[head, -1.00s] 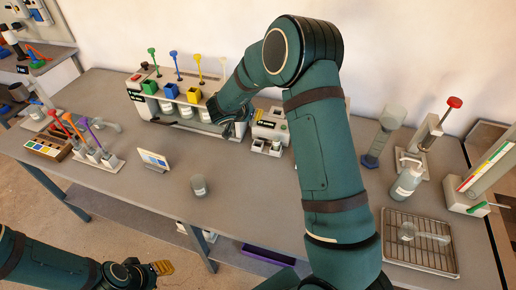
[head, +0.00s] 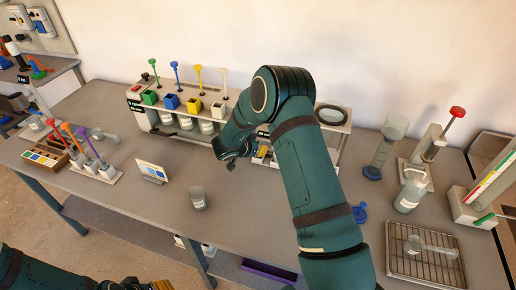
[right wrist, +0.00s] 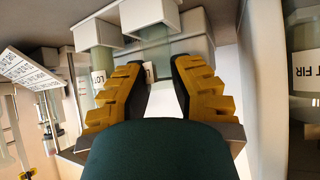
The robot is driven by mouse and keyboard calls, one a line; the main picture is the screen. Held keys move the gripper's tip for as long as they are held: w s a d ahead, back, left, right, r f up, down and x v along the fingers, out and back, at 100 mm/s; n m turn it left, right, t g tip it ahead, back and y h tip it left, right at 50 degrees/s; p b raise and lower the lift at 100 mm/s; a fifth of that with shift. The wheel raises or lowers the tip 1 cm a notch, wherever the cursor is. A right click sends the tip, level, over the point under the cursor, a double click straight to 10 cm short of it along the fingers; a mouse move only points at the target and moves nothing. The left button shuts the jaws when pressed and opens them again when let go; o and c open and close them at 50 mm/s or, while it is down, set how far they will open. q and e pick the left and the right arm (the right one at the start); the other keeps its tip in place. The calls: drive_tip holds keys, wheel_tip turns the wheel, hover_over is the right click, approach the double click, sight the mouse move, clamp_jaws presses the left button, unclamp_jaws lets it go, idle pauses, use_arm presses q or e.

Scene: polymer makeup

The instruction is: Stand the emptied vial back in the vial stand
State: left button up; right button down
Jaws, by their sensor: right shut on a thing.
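In the head view my right arm reaches to the back of the bench. Its gripper (head: 262,153) is at the white unit right of the coloured funnels, and the forearm covers part of it. In the right wrist view the yellow-padded fingers (right wrist: 158,88) are closed in on a small clear vial with a white label (right wrist: 150,72), which is hard to make out against pale parts. White square blocks (right wrist: 150,15) are just beyond the fingertips. I cannot tell which is the vial stand. My left gripper (head: 150,285) is at the bottom edge, mostly cut off.
A dispenser rack with labelled jars (head: 207,127) stands behind. A glass jar (head: 198,198) and a small card (head: 153,166) stand mid-bench. A wire tray (head: 425,252) with glassware, a pump bottle (head: 410,190) and a blue-based cylinder (head: 385,150) are at right. The front middle is clear.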

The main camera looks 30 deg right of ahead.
drive_tip(key=c, duration=0.9)
unclamp_jaws()
drive_tip(key=shift+c, duration=0.2)
drive_tip(key=shift+r, duration=0.1)
drive_tip(key=p+v, duration=0.2)
drive_tip(key=v, duration=1)
